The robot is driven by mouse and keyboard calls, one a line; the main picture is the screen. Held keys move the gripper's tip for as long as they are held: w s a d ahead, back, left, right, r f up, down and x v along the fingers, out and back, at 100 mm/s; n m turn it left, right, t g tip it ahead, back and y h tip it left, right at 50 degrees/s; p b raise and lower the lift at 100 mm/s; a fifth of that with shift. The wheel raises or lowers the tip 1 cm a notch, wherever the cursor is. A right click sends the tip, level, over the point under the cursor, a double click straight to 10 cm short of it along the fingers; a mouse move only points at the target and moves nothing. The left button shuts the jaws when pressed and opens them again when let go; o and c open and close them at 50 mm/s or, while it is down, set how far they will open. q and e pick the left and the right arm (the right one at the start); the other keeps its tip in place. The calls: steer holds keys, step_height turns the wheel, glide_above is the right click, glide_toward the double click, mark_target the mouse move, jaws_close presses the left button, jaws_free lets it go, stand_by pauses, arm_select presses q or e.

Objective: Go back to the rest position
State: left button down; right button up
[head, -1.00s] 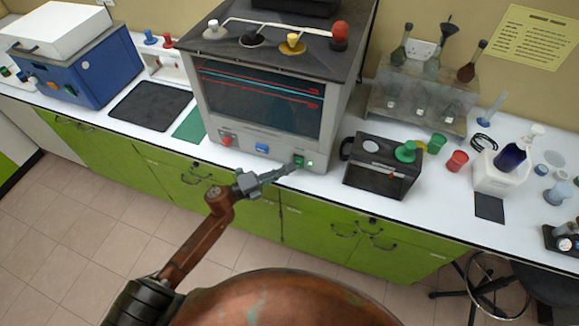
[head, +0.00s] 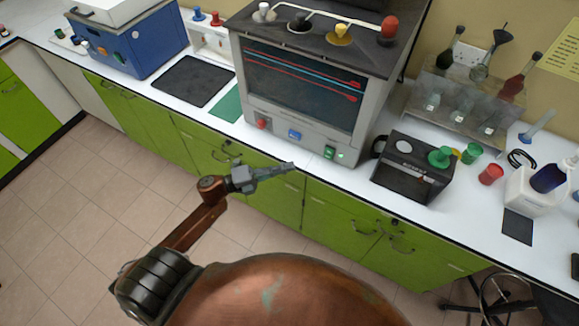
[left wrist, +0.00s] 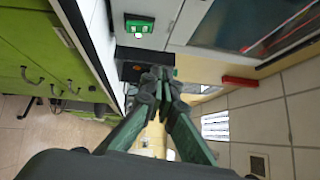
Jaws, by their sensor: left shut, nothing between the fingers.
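My left gripper (head: 275,170) is shut and empty. In the head view it is in the air in front of the bench's front edge, below the grey analyser (head: 310,80) with the dark screen. The analyser's green lit switch (head: 330,153) is to the right of the fingertips and apart from them. In the left wrist view the closed fingers of the left gripper (left wrist: 158,80) meet near the middle, and the green switch (left wrist: 140,27) shows above them. My right gripper is not in view.
The white bench (head: 340,182) runs above green cupboards (head: 345,225). A black box device (head: 412,168) and a red cup (head: 491,174) stand to the right. A blue machine (head: 130,40) and a dark mat (head: 193,80) are to the left. The tiled floor in front is clear.

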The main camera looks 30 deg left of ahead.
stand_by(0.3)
arm_select(q)
steer(key=w+a+f+n+t+y, duration=0.1)
steer(key=a+f+n+y, duration=0.35)
steer(key=f, duration=0.45)
steer(key=w+a+f+n+t+y, duration=0.1)
steer(key=a+f+n+y, duration=0.2)
steer(key=a+f+n, duration=0.45)
steer(key=s+a+f+n+g+y, duration=0.2)
steer(key=s+f+n+y, duration=0.15)
steer(key=f, duration=0.85)
steer(key=s+a+f+n+g+y, duration=0.15)
steer(key=s+f, duration=0.35)
steer(key=f, duration=0.6)
steer(key=s+d+f+n+g+y, duration=0.15)
steer(key=s+f+n+g, duration=0.25)
steer(key=s+f, duration=0.85)
steer(key=s+d+f+n+g, duration=0.35)
steer(key=s+f, duration=0.65)
steer(key=s, duration=0.5)
steer(key=s+d+f+n+g, duration=0.1)
steer(key=s+d+f, duration=0.1)
steer(key=s, duration=0.4)
steer(key=s+d+f+n+g, duration=0.1)
steer(key=s+d+f+g, duration=0.1)
steer(key=s, duration=0.4)
steer(key=shift+s+d, duration=0.2)
steer(key=shift+s, duration=0.2)
steer(key=shift+f, duration=0.1)
